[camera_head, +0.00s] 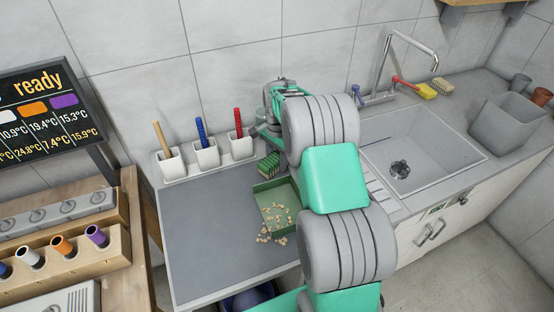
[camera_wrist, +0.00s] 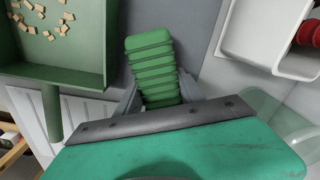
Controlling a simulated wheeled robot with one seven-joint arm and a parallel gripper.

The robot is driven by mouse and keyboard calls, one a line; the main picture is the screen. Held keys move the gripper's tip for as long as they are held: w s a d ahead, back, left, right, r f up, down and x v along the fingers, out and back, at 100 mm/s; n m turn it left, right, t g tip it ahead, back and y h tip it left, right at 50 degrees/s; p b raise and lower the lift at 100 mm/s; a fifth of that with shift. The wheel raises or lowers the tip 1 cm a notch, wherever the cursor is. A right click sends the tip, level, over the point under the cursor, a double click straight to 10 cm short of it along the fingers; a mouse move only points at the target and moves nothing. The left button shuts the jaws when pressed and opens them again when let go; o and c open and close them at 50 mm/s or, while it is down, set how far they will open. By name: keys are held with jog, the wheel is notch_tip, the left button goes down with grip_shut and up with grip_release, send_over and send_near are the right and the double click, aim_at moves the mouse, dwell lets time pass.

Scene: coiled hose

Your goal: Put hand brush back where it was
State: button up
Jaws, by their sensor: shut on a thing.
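The hand brush, a green block of ridged rows, shows in the wrist view (camera_wrist: 150,62) between my gripper's fingers (camera_wrist: 158,92). It also shows in the head view (camera_head: 268,166), just behind the green dustpan (camera_head: 262,187). My gripper (camera_head: 266,132) is shut on the brush, at the back of the grey counter; its fingers are partly hidden by my arm in the head view. I cannot tell whether the brush touches the counter. The dustpan holds pale crumbs, and its handle shows in the wrist view (camera_wrist: 52,112).
Three white cups with tan (camera_head: 161,138), blue (camera_head: 201,130) and red (camera_head: 238,122) handles stand along the wall. More crumbs (camera_head: 270,238) lie by the dustpan's front edge. A sink (camera_head: 440,165) is at right. The counter's left side (camera_head: 205,235) is clear.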

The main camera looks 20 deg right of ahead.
jog(key=shift+f, duration=0.5)
jog(key=shift+f, duration=0.1)
jog(key=shift+f, duration=0.2)
jog(key=o, duration=1.3)
jog(key=shift+r, duration=0.1)
